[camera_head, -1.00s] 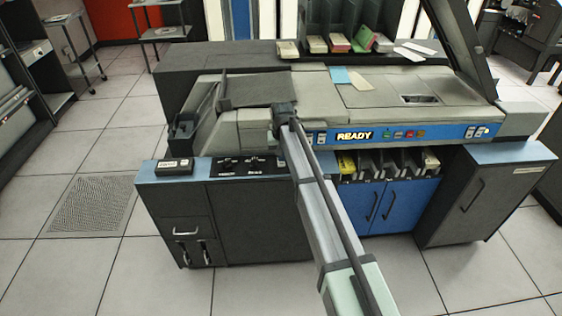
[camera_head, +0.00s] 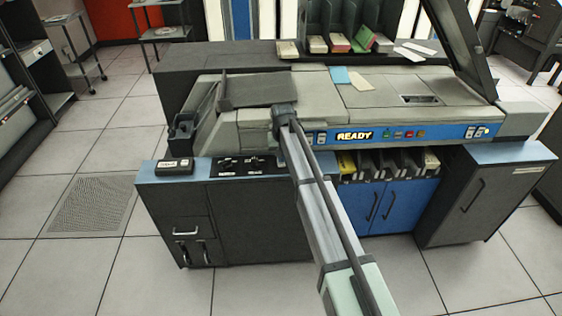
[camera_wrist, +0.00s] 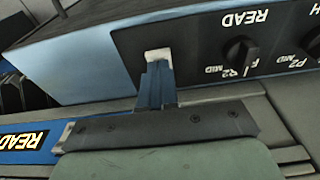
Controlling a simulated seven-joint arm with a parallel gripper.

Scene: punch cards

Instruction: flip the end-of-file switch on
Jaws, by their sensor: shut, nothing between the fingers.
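The black control panel (camera_wrist: 205,45) fills the upper part of the wrist view, with its READ lettering upside down. My gripper (camera_wrist: 158,68) is shut and empty, its thin blue-grey fingers pointing at the left part of this panel. A small pale patch (camera_wrist: 158,54) shows right at the fingertips. I cannot tell whether it is the end-of-file switch, a label or a fingertip, nor whether there is contact. In the head view the panel (camera_head: 240,166) lies on the blue-topped front ledge; my arm hides its right end and my gripper.
A dark knob (camera_wrist: 240,50) sits right of the fingers in the wrist view, with another at the edge. The card reader's blue READY strip (camera_head: 354,135) is right of my arm. A small black box (camera_head: 174,167) sits on the ledge's left end.

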